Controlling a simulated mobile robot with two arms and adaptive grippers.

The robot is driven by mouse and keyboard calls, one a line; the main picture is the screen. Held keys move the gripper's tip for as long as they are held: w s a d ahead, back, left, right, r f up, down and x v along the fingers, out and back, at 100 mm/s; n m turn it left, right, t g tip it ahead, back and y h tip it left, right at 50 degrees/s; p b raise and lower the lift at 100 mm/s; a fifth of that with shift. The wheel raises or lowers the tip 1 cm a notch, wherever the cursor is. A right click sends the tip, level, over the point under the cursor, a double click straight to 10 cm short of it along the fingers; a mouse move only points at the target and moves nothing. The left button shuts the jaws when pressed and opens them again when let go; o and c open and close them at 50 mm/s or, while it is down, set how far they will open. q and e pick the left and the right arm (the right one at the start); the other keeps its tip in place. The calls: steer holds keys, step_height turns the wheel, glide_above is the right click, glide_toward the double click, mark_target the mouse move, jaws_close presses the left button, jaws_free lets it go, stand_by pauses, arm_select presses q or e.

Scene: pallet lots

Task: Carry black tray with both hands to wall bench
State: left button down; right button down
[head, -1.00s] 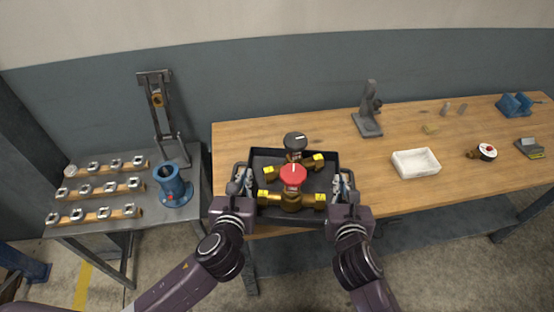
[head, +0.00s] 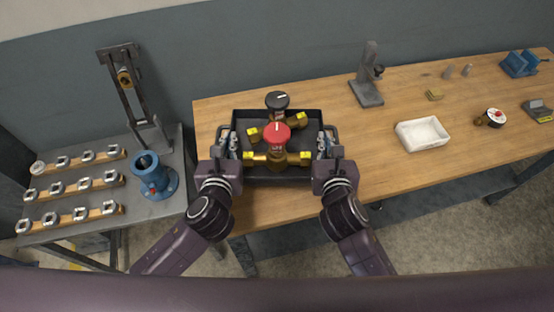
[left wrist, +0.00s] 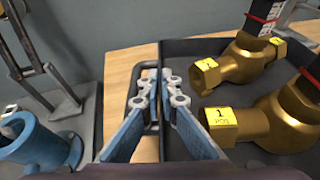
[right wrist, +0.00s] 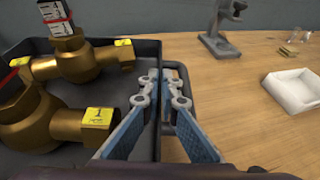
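The black tray (head: 300,174) carries two brass valves, one with a red knob (head: 275,136) and one with a black knob (head: 277,100). It is over the left end of the wooden wall bench (head: 390,165); I cannot tell whether it touches the top. The tray looks about level.
A white bin (head: 423,134), a grey stand (head: 368,75) and small parts sit on the bench to the right. A grey side table (head: 110,215) at left holds a blue flanged cylinder (head: 153,177), a lever press (head: 130,90) and wooden racks (head: 75,185). Bench wood between tray and bin is clear.

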arm_select(q)
steer(key=shift+w, duration=0.15)
arm_select(e)
steer(key=shift+w, duration=0.1)
